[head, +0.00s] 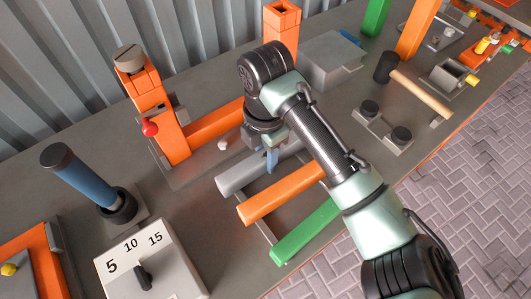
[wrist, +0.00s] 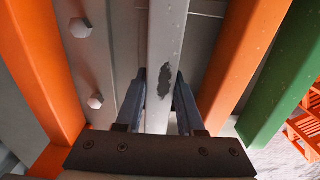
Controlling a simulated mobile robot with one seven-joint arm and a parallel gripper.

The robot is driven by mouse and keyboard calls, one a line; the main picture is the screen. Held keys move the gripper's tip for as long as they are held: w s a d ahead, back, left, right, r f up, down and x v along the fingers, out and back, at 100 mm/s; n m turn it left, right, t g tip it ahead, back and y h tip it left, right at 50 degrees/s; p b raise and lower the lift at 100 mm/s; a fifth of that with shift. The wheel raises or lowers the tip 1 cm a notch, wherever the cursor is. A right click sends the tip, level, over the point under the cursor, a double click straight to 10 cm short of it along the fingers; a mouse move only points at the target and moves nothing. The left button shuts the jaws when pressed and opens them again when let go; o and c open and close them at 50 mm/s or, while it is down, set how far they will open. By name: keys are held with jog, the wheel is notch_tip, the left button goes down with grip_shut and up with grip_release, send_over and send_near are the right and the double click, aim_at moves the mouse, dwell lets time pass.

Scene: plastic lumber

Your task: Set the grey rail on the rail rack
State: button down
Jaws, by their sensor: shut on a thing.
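The grey rail (head: 238,177) lies beside an orange rail (head: 270,202) and a green rail (head: 303,232), roughly parallel to both. My gripper (head: 272,158) points down and is shut on the grey rail, one finger on each side. In the wrist view the grey rail (wrist: 167,40), with a dark worn patch, runs between the two fingers of my gripper (wrist: 160,95). A thin grey bar that may be part of the rail rack (head: 263,229) shows by the rails' near ends; the rest is hidden. I cannot tell whether the grey rail touches a support.
An orange fixture with a red knob (head: 149,128) stands left of the rail. A blue-handled tool (head: 84,182) and a numbered dial box (head: 150,262) are nearer left. A mallet (head: 415,84) and a block with black knobs (head: 383,124) lie to the right.

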aim_at(265, 153)
jog(key=c, duration=0.5)
grip_release()
jog(key=shift+f, duration=0.1)
notch_tip(265, 153, up, 12)
jog(key=shift+r+p, duration=0.15)
jog(key=shift+p, duration=0.7)
